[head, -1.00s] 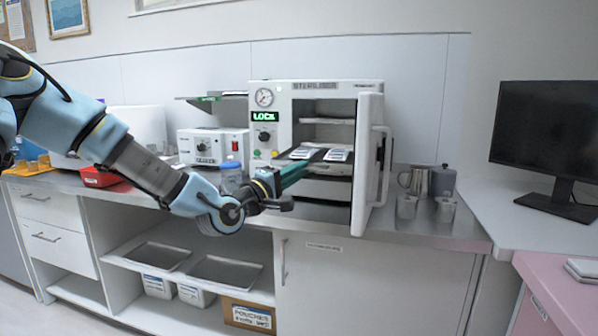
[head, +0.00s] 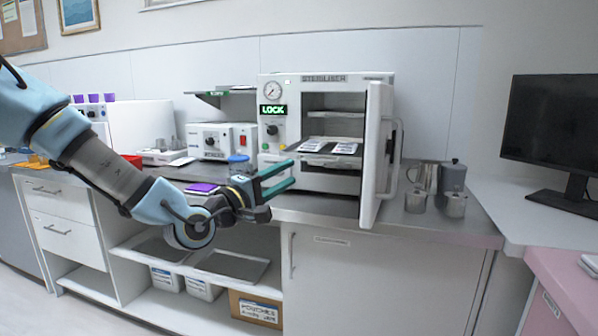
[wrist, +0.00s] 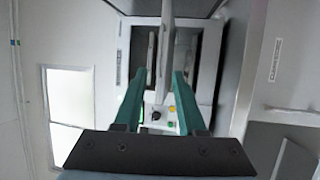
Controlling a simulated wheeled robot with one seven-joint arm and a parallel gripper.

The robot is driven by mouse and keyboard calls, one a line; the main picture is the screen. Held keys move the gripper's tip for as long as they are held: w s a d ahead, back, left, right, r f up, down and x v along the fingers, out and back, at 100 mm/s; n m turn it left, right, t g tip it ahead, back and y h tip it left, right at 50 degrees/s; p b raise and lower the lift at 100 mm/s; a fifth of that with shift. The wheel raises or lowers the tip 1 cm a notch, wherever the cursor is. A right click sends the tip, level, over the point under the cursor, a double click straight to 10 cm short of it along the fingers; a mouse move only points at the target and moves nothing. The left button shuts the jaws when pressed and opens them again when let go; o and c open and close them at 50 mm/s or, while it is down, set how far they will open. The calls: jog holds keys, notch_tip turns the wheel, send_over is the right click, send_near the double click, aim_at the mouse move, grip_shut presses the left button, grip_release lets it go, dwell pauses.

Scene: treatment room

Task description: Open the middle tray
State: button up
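The white steriliser (head: 269,155) stands on the counter with its door (head: 372,155) swung open to the right. Inside, the middle tray (head: 322,158) is a thin grey shelf bearing two white packs (head: 312,145). It reaches to about the chamber's opening; how far out it is I cannot tell. Another tray (head: 335,114) sits above it, and a lower shelf is partly shadowed. My gripper (head: 293,172) is in front and left of the chamber, its green fingers apart and empty.
Metal cups (head: 415,202) and a grey canister (head: 452,176) stand right of the door. The counter front edge runs below my gripper. A monitor (head: 560,135) stands far right.

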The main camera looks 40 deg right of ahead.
jog(key=shift+v, duration=1.4)
jog(key=w+a+f+m+t+y+p, duration=0.1)
jog(key=w+a+f+y, duration=0.25)
jog(key=f, duration=0.25)
jog(key=w+a+f+m+y+p, duration=0.1)
jog(key=w+a+f+m+y, duration=0.15)
jog(key=f+y, duration=0.2)
jog(key=w+a+f+y, duration=0.1)
jog(key=a+f+y, duration=0.1)
jog(key=a, duration=0.4)
jog(key=w+a+f+y, duration=0.2)
jog(key=a+f+y, duration=0.1)
jog(key=a, duration=0.3)
jog(key=s+a+r+g+y+p, duration=0.1)
jog(key=s+a+r+y, duration=0.1)
jog(key=a, duration=1)
jog(key=s+a+r+n+g+y+p, duration=0.1)
jog(key=s+a+r+y+p, duration=0.1)
jog(key=a, duration=1)
jog(key=s+r+y, duration=0.1)
jog(key=s+y, duration=0.1)
jog(key=s, duration=0.1)
jog(key=shift+s+a+g, duration=0.2)
jog(key=shift+a+g, duration=0.1)
jog(key=shift+g, duration=0.1)
